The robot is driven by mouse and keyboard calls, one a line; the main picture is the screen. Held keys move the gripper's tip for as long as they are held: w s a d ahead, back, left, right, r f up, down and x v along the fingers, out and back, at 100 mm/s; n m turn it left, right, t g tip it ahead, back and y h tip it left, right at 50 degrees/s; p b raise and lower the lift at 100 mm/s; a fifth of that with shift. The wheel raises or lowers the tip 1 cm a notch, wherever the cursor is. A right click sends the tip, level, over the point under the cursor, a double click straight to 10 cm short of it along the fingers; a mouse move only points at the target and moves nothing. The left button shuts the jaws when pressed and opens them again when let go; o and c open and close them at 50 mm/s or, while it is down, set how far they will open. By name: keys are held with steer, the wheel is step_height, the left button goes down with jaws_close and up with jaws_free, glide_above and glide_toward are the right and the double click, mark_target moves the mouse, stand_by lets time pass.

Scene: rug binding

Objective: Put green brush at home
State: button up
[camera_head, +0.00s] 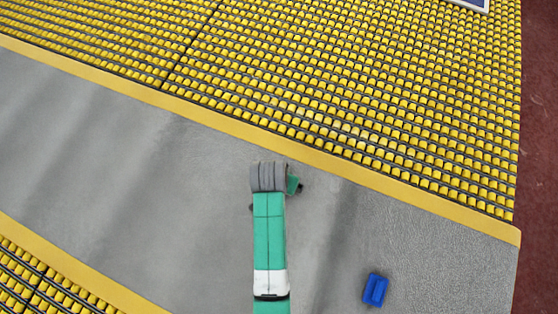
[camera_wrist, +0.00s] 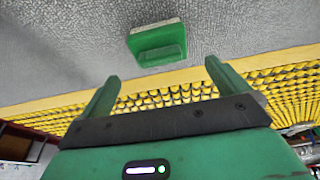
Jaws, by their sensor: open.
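The green brush (camera_wrist: 160,45) is a small block with a paler edge, in the wrist view on a grey surface. It lies just beyond the fingertips of my gripper (camera_wrist: 162,72), roughly centred between them, with a gap showing. My gripper is open and empty, with one green finger on each side. In the head view my arm covers most of the area under it. A small dark green piece (camera_head: 293,185) shows at the right of the arm's end; I cannot tell whether it is the brush or my gripper.
A blue block (camera_head: 375,290) lies on the grey strip (camera_head: 100,150) at the lower right. Yellow studded matting (camera_head: 330,80) with a yellow border lies beyond the strip, and more at the lower left. The grey strip left of my arm is clear. Dark red floor (camera_head: 540,150) is at right.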

steer(key=v, duration=0.3)
steer(key=shift+s+r, duration=0.1)
steer(key=w+r+n+t, duration=0.1)
steer(key=w+r+t, duration=0.3)
steer(key=r, duration=0.8)
steer(key=w+r+t+y, duration=0.1)
steer(key=w+r+t, duration=0.25)
steer(key=r, duration=0.85)
steer(key=w+r+n+t, duration=0.1)
steer(key=w+r+t, duration=0.3)
steer(key=r, duration=0.8)
steer(key=s+r+t, duration=0.3)
steer(key=s+r, duration=0.2)
steer(key=r, duration=0.5)
steer(key=s+r+n+t, duration=0.1)
steer(key=s+r+t, duration=0.3)
steer(key=r, duration=0.6)
steer(key=s+d+r+n+t, duration=0.1)
steer(key=s+r+t, duration=0.2)
steer(key=r, duration=0.6)
steer(key=s, duration=0.2)
steer(key=shift+s+r, duration=0.4)
